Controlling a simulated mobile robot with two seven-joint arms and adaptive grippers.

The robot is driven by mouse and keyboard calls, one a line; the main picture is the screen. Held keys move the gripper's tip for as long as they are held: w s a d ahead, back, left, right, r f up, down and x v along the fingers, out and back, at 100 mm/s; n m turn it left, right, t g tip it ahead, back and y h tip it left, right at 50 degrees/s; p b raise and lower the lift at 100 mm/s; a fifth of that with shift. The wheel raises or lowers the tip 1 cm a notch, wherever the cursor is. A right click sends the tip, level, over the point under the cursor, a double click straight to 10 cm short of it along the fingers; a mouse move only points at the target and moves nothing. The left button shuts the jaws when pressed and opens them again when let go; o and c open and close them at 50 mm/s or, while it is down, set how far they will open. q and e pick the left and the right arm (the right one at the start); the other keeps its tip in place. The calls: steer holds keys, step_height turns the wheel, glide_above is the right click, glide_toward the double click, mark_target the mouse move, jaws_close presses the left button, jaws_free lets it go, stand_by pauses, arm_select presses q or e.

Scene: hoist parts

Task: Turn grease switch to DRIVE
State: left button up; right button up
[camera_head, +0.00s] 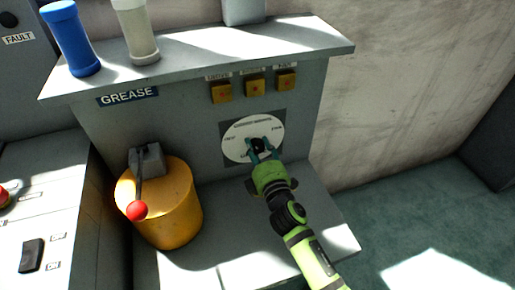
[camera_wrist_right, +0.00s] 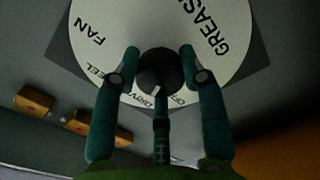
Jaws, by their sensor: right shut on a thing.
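The grease switch is a black knob (camera_wrist_right: 160,68) at the middle of a round white dial (camera_head: 237,132) on the grey panel. My right gripper (camera_head: 262,148) reaches the dial from below and is shut on the knob. In the right wrist view, its dark teal fingers (camera_wrist_right: 158,75) stand on either side of the knob. A white mark on the knob points toward the bottom of that view, near the small words DRIVE and OFF; exactly which word it meets I cannot tell. In the head view the fingers partly hide the knob. My left gripper is not in view.
A yellow cylinder (camera_head: 176,215) with a red-tipped lever (camera_head: 137,210) stands left of my right arm. Several yellow buttons (camera_head: 254,86) sit above the dial. A blue cylinder (camera_head: 70,38) and a pale one (camera_head: 136,32) stand on the upper shelf (camera_head: 200,65). Open floor lies right.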

steer(key=shift+d, duration=0.1)
stand_by(0.4)
steer(key=o, duration=1.2)
steer(key=shift+c, duration=0.2)
steer(key=v, duration=1.2)
